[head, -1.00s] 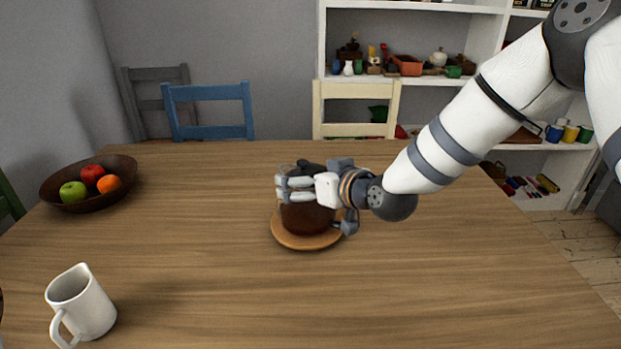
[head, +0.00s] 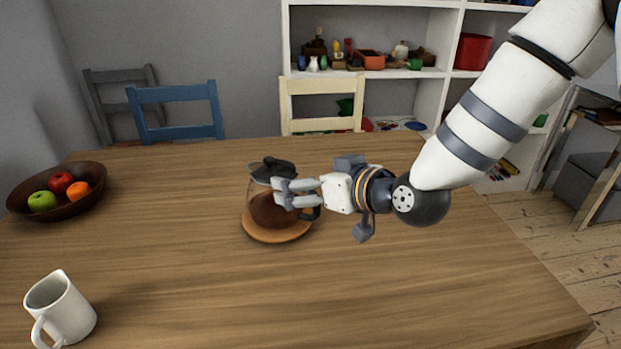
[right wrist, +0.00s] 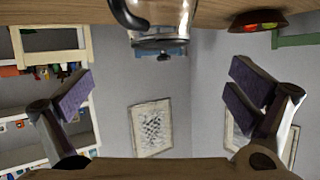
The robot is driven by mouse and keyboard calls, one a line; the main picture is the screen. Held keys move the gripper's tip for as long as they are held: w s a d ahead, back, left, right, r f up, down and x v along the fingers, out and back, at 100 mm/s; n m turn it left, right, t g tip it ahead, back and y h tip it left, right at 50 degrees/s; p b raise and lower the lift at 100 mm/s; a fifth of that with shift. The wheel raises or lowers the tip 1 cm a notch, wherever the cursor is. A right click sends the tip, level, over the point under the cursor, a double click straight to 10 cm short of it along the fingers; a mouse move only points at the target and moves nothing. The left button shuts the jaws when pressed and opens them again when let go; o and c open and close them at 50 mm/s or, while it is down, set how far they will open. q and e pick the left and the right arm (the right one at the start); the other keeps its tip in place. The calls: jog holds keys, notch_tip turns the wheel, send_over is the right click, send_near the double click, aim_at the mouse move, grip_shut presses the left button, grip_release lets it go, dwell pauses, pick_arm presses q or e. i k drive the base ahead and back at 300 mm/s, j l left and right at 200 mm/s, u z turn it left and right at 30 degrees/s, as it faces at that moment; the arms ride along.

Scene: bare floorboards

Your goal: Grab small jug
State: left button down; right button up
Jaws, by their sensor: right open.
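A glass jug (head: 268,210) with a black lid, a black handle and dark brown contents stands upright on a round wooden coaster (head: 277,236) mid-table. It also shows upside down at the top of the right wrist view (right wrist: 165,18). My right gripper (head: 280,193) is in front of the jug's right side in the head view and hides part of it. In the wrist view its fingers (right wrist: 162,92) are spread wide with nothing between them. A small white jug (head: 62,310) with a handle stands at the table's near left. My left gripper is out of view.
A dark bowl (head: 60,203) of fruit sits at the table's far left. A blue chair (head: 176,112) and a cream chair (head: 321,105) stand behind the table, with white shelves (head: 380,75) beyond.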

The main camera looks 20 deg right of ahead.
aim_at(57, 308)
jog(key=k+l, duration=0.2)
jog(key=k, duration=0.3)
jog(key=k+l, duration=0.2)
jog(key=k, duration=0.25)
